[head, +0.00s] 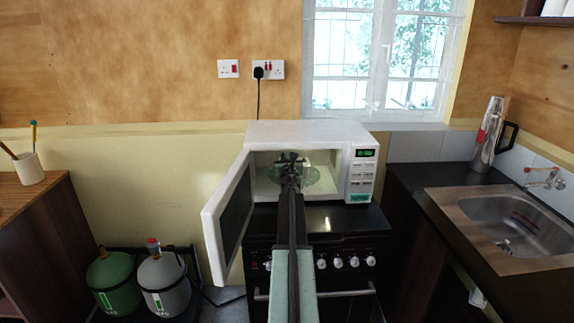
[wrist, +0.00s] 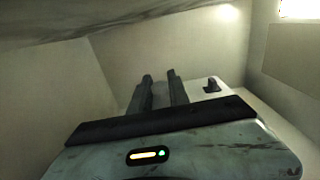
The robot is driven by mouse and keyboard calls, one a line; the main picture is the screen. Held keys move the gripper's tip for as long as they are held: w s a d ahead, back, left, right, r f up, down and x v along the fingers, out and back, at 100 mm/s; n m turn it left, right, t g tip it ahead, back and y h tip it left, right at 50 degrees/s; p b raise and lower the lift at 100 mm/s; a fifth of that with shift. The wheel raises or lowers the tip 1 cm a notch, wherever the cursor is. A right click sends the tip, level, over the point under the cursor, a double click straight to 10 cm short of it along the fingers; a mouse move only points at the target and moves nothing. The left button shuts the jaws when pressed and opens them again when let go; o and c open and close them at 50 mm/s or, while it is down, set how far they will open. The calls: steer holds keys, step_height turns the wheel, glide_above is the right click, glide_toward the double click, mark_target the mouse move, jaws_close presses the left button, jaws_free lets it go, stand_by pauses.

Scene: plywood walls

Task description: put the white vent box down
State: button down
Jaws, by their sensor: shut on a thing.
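My gripper (head: 290,160) reaches into the open white microwave (head: 300,132) in the head view. In the wrist view my gripper (wrist: 160,76) has its two dark fingers close together. They are shut on a white piece (wrist: 204,93) with a small black part on top, which I take to be the white vent box. Most of it is hidden behind the fingers and the gripper body. The glass turntable (head: 312,176) shows around the gripper in the head view. I cannot tell whether the box touches it.
The microwave door (head: 228,220) stands open to the left. The microwave sits on a black stove (head: 345,218). Pale cavity walls (wrist: 165,58) are close around my gripper. A sink (head: 512,222) is at right, and gas cylinders (head: 163,283) stand at lower left.

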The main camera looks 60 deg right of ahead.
steer(key=c, duration=1.2)
jaws_free()
steer(key=shift+c, duration=0.2)
steer(key=v, duration=1.2)
